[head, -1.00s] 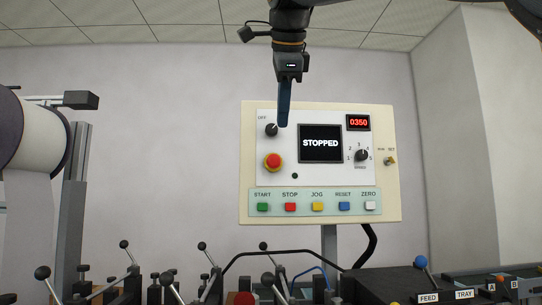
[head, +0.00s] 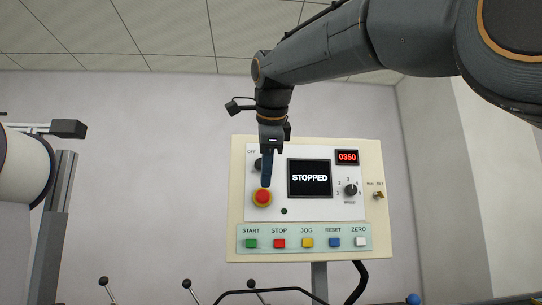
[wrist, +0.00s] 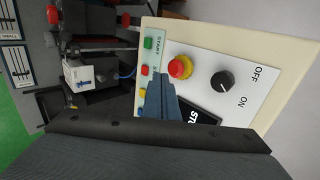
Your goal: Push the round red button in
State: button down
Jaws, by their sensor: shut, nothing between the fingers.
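The round red button (head: 262,197) is a mushroom-shaped knob on a yellow collar, at the left of the control panel (head: 235,225). It also shows in the wrist view (wrist: 176,69), standing out from the panel face. My gripper (head: 265,184) is shut and empty, its blue fingers pointing down. In the head view its tips overlap the panel just above the button. In the wrist view the fingertips (wrist: 158,78) lie just beside the button's lower left. I cannot tell whether they touch it.
A black OFF/ON knob (wrist: 222,80) sits close to the button, partly behind my fingers in the head view. The screen (head: 310,178) reads STOPPED. Below is a row of small square buttons, including a red STOP (head: 279,243). A white roll (head: 22,165) stands at left.

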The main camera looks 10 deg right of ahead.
aim_at(263, 191)
jog(key=shift+w+f+p, duration=0.2)
jog(key=shift+w+p, duration=0.15)
jog(key=shift+w, duration=0.55)
jog(key=shift+w+f+p, duration=0.25)
jog(key=shift+w+p, duration=0.15)
jog(key=shift+w, duration=0.5)
jog(key=shift+w+f+p, duration=0.2)
jog(key=shift+w+p, duration=0.15)
jog(key=shift+w, duration=0.55)
jog(key=shift+w+r+p, duration=0.1)
jog(key=shift+w+p, duration=0.55)
jog(key=shift+w, duration=0.3)
